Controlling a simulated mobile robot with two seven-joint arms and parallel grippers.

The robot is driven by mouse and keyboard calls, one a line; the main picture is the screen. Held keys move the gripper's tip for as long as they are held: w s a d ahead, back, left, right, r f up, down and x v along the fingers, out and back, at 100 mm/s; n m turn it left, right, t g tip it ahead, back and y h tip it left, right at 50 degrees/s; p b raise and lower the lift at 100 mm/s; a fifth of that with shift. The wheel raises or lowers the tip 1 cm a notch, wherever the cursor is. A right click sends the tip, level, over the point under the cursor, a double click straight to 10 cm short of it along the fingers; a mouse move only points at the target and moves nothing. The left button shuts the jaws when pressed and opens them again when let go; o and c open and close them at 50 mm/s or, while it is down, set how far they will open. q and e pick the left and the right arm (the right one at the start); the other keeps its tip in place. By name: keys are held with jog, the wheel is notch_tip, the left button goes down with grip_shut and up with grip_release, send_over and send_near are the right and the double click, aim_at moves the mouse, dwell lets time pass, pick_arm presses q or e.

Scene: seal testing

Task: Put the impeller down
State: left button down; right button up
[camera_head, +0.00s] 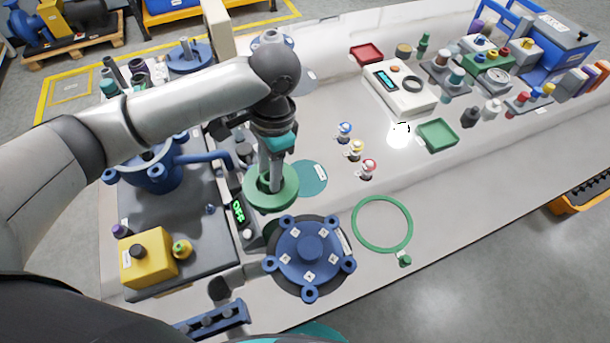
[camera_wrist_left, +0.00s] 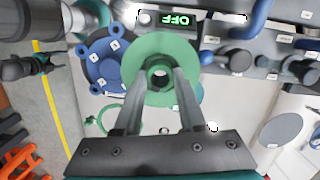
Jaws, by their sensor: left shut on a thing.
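The impeller (camera_head: 284,195) is a green disc with a hub at its centre. My left gripper (camera_head: 270,182) points down and is shut on it, with its fingers at the hub. In the left wrist view the green disc (camera_wrist_left: 160,48) lies between and beyond the fingers of my left gripper (camera_wrist_left: 159,76). In the head view the impeller overlaps the edge of a flat teal round pad (camera_head: 312,177) on the table. The gap between the impeller and the table is hard to judge. My right gripper is not in view.
A blue flanged cover (camera_head: 310,252) lies just in front of the impeller. A green ring (camera_head: 382,199) lies to its right. A box with a green display (camera_head: 238,212) stands close on the left. Small coloured-top pieces (camera_head: 356,150) stand right of the pad.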

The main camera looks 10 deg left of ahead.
pick_arm(q)
jog(key=w+m, duration=0.1)
jog(key=m, duration=0.1)
jog(key=w+d+r+m, duration=0.1)
jog(key=w+m, duration=0.1)
jog(key=w+r+m+t, duration=0.1)
jog(key=m, duration=0.2)
jog(key=shift+w+d, duration=0.15)
jog(key=shift+d, duration=0.05)
jog(key=w+d+r+m+t, duration=0.25)
jog(key=w+r+m, duration=0.4)
jog(key=m, duration=0.95)
jog(key=shift+g+h, duration=0.25)
jog(key=shift+h, duration=0.05)
jog(key=shift+w+d+f+b, duration=0.15)
jog(key=shift+f+b, duration=0.8)
jog(key=shift+f, duration=2.5)
jog(key=shift+w+f+b, duration=0.15)
jog(key=shift+f+b, duration=0.75)
jog(key=shift+f, duration=2.6)
jog(key=shift+w+d+f+b, duration=0.15)
jog(key=shift+f+b, duration=0.8)
jog(key=shift+f, duration=2.5)
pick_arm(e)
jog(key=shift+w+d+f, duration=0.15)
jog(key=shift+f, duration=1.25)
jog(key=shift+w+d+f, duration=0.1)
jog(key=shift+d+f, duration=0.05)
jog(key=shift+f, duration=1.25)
